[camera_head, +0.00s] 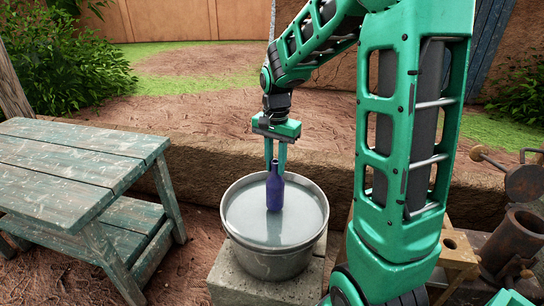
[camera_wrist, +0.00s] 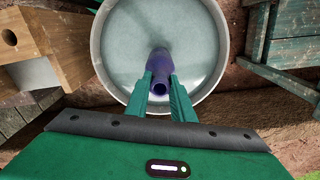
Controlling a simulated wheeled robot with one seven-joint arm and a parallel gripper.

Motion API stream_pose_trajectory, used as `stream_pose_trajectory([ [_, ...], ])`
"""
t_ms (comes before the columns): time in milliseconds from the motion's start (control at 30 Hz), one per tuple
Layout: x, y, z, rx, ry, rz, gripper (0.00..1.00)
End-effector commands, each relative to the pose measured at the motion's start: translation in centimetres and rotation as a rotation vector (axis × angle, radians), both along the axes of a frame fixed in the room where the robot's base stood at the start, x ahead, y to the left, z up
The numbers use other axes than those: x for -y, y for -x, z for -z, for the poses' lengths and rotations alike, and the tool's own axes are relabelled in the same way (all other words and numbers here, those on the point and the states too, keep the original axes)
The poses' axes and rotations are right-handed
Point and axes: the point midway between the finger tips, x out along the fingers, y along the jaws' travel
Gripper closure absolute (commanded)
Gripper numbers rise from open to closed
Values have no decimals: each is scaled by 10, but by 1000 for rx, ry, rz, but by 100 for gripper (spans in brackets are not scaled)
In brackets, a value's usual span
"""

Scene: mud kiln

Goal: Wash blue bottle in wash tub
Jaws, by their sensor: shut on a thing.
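The blue bottle (camera_head: 275,190) is upright over the wash tub, with its lower end at or in the grey water. The wash tub (camera_head: 243,247) is a round grey metal tub filled with cloudy water, standing on a stone block. My gripper (camera_head: 275,162) points down and is shut on the bottle's neck. In the wrist view my gripper's two green fingers (camera_wrist: 160,95) flank the neck of the bottle (camera_wrist: 160,66), and the tub (camera_wrist: 98,52) surrounds it. How deep the bottle sits in the water is hard to tell.
A worn green wooden table (camera_head: 75,165) with a lower bench stands at the left. The stone block (camera_head: 235,285) bears the tub. Rusty metal equipment (camera_head: 515,240) and a wooden block (camera_head: 458,250) are at the right. A low mud ledge (camera_head: 200,165) runs behind the tub.

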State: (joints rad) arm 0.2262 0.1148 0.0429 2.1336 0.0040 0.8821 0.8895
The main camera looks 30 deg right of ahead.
Motion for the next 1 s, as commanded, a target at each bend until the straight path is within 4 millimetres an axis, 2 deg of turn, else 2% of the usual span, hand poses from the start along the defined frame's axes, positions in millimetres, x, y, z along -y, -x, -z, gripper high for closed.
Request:
stream_pose_trajectory([
  [1000,0,0,104,-1,0,-1,100],
])
